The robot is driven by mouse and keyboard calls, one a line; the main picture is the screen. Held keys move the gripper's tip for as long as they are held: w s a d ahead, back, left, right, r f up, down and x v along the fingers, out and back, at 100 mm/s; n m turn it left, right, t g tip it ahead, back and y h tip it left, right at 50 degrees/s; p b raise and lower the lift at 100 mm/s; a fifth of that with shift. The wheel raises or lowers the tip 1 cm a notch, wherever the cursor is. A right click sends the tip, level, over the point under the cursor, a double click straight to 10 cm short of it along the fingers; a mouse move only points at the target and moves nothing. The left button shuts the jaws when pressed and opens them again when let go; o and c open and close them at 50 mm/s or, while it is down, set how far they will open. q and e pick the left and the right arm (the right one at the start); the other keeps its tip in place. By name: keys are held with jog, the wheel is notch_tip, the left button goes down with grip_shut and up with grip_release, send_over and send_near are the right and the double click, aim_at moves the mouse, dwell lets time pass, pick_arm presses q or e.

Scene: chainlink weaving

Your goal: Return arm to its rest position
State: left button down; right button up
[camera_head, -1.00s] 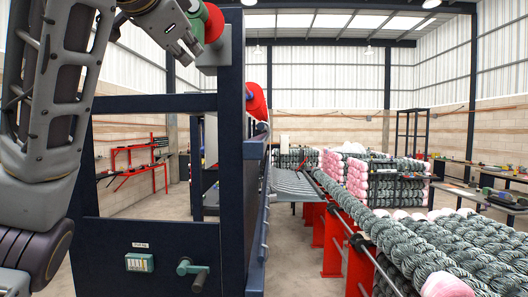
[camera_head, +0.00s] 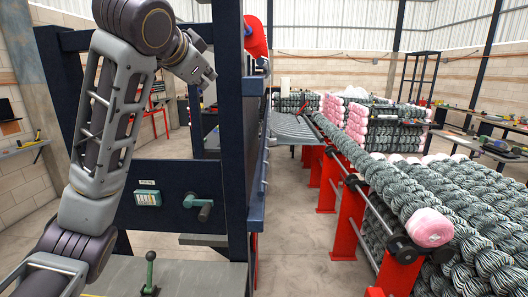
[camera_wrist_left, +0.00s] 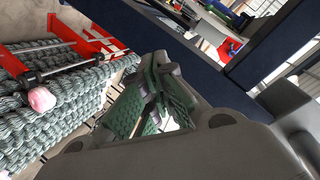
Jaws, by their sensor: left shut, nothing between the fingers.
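My left arm rises from the lower left of the head view. My right arm and gripper are out of view.
A red part (camera_head: 256,38) is behind the post. Rolls of grey-green mesh (camera_head: 440,205) on red stands fill the right. Open floor lies between.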

pick_arm(q)
notch_tip(320, 180, down, 39)
jog(key=a+n+g, duration=0.2)
jog(key=n+g, duration=0.1)
jog(key=g, duration=0.2)
jog(key=s+a+f+n+g, duration=0.2)
jog(key=s+f, duration=0.9)
jog(key=f, duration=0.5)
jog(key=s+a+f+n+g+y, duration=0.1)
jog(key=s+a+f+g, duration=0.1)
jog(key=s+f, duration=0.55)
jog(key=s+a+f+n+g+y, duration=0.1)
jog(key=s+a+f+n, duration=0.3)
jog(key=s, duration=0.6)
jog(key=s+d+f+m+g+b, duration=0.1)
jog(key=s+f, duration=0.1)
jog(key=f, duration=1.6)
jog(key=s+f+m+g+b, duration=0.1)
jog(key=s+f+m, duration=0.1)
jog(key=f, duration=1.7)
jog(key=s+a+f, duration=0.1)
jog(key=s+f, duration=0.9)
jog(key=s+a+f+b, duration=0.1)
jog(key=s+a+f, duration=0.1)
jog(key=s+f, duration=0.8)
jog(key=shift+s+a+g, duration=0.3)
jog(key=shift+s+g, duration=0.1)
jog(key=shift+s, duration=0.2)
